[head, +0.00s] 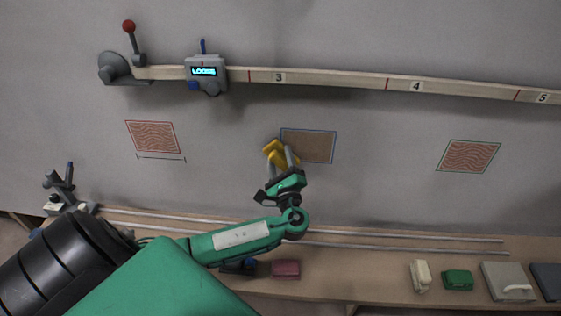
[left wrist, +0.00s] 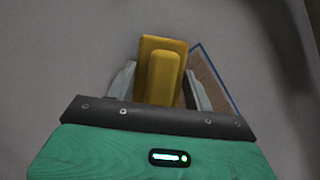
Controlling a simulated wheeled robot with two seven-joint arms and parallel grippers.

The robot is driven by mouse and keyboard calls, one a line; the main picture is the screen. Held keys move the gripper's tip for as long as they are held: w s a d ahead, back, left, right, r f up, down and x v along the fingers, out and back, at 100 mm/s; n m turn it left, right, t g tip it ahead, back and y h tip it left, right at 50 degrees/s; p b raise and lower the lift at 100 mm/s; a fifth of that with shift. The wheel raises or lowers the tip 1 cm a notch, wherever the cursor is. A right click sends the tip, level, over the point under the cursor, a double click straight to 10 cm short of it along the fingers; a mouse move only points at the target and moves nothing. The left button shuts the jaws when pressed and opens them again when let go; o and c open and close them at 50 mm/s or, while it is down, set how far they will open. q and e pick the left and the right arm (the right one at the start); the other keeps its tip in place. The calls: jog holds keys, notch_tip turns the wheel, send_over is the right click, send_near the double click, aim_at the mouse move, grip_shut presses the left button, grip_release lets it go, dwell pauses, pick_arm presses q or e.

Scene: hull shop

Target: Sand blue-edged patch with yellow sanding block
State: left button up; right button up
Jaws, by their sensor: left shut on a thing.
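The blue-edged patch (head: 312,146) is a brown rectangle on the grey wall, in the middle of the head view. My left gripper (head: 281,163) is shut on the yellow sanding block (head: 274,149) at the patch's left edge. In the left wrist view the yellow block (left wrist: 162,50) stands between the two fingers of the gripper (left wrist: 160,85). The blue-edged patch (left wrist: 212,75) shows to the right of the block, partly hidden by a finger. I cannot tell whether the block touches the wall. My right gripper is not in view.
A red-edged patch (head: 153,137) and a green-edged patch (head: 468,156), both with wavy red marks, flank the blue-edged one. A numbered rail (head: 340,79) with a display box (head: 206,72) runs above. A shelf below holds a dark red block (head: 286,269), a green block (head: 458,279) and other items.

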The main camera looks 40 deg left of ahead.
pick_arm(q)
jog(key=shift+w+a, duration=0.35)
jog(key=shift+w, duration=0.25)
jog(key=shift+d, duration=0.15)
